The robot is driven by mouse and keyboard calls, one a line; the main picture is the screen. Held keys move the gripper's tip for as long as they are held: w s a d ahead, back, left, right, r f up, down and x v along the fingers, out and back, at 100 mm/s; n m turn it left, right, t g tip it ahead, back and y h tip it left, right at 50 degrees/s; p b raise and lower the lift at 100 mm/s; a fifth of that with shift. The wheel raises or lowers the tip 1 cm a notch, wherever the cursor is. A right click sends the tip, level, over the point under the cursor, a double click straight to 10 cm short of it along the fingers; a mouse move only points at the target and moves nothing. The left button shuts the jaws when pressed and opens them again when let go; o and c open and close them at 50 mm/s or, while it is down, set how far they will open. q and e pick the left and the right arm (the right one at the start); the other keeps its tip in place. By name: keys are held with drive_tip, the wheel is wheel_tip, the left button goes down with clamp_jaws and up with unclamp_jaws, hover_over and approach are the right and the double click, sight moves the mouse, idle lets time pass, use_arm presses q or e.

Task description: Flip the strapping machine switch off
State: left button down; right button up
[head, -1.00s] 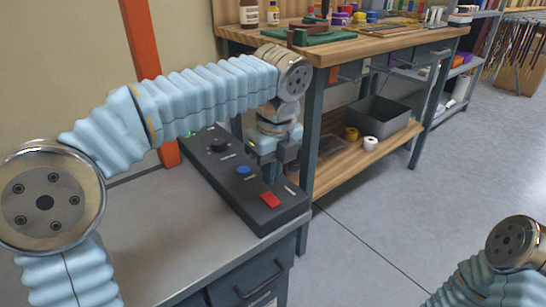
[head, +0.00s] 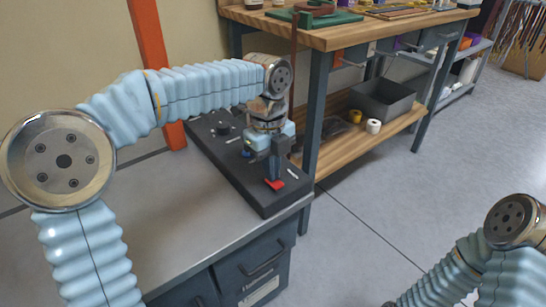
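The strapping machine's control box (head: 230,165) is a long dark panel lying on the grey table. A red switch (head: 274,184) sits near its front end, and a black knob (head: 223,129) sits near its far end. My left gripper (head: 277,178) points down over the front part of the box. Its fingers look closed together as one narrow dark column. The tips are at the red switch and hide part of it; I cannot tell if they press it. The blue button is mostly hidden beside the gripper. My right gripper is out of view; only part of its arm shows at lower right.
The grey table (head: 150,215) is bare left of the box and has drawers (head: 250,265) below. A wooden workbench (head: 390,35) with items on top stands behind. Its lower shelf holds a grey bin (head: 383,102) and tape rolls. The floor at right is clear.

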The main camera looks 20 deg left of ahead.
use_arm(q)
drive_tip(key=shift+s+f+b, duration=0.1)
drive_tip(key=shift+f+b, duration=0.45)
drive_tip(key=shift+f, duration=0.05)
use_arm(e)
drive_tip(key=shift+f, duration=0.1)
use_arm(q)
drive_tip(key=shift+s+d, duration=0.1)
drive_tip(key=shift+d, duration=0.05)
drive_tip(key=shift+s+d+r, duration=0.15)
drive_tip(key=shift+s+d, duration=0.25)
drive_tip(key=shift+d, duration=0.2)
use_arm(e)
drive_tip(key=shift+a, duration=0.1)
use_arm(q)
wheel_tip(320, 180, up, 15)
drive_tip(key=w+a+p, duration=0.1)
drive_tip(key=p, duration=0.2)
drive_tip(key=shift+a+p, duration=0.3)
drive_tip(key=shift+a, duration=0.05)
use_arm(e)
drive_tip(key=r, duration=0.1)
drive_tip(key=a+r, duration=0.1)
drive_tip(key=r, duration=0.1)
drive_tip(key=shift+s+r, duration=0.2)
use_arm(q)
drive_tip(key=shift+f, duration=0.2)
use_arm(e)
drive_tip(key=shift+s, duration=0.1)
